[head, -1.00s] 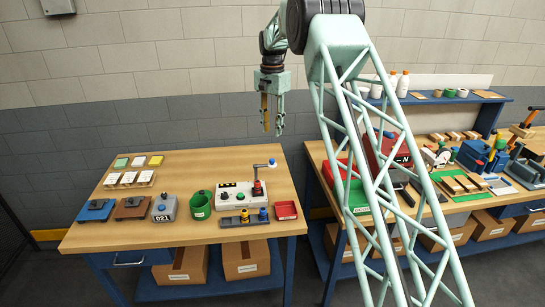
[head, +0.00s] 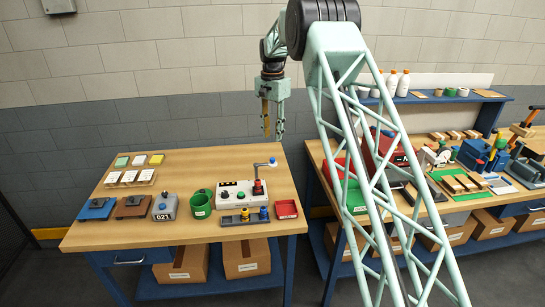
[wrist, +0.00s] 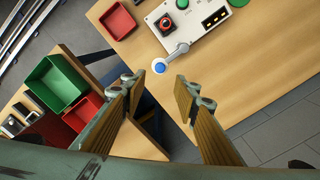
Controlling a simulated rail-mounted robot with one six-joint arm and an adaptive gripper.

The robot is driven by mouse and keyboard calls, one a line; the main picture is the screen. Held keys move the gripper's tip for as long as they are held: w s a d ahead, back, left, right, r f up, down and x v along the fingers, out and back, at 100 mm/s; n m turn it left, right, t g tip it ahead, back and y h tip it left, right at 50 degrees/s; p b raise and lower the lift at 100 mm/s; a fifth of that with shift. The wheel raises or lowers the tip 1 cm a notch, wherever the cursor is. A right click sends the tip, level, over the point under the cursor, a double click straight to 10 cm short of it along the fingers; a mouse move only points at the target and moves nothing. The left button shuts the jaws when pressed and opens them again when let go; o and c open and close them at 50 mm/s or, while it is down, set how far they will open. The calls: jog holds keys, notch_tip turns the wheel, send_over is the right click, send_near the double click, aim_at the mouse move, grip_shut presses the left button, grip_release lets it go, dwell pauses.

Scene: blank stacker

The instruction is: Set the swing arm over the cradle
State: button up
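The swing arm (head: 266,165) is a thin grey bar with a blue knob at its free end. In the wrist view the swing arm (wrist: 178,54) points toward the gap between my fingers. I cannot tell for sure which part is the cradle. My gripper (head: 273,135) hangs above and behind the table's back right corner. In the wrist view my gripper (wrist: 156,84) is open and empty, with the blue knob beyond the fingertips, apart from them.
A red tray (head: 287,209), a grey strip with blue and yellow knobs (head: 232,222) and a green cup (head: 199,205) surround the box. A second table (head: 313,156) with red and green bins stands to the right. Bare wood (head: 215,165) lies behind the box.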

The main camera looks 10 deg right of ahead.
aim_at(272, 158)
notch_tip(272, 158, down, 12)
jog(key=shift+r, duration=0.2)
dwell(0.4)
jog(key=shift+c, duration=0.3)
grip_shut()
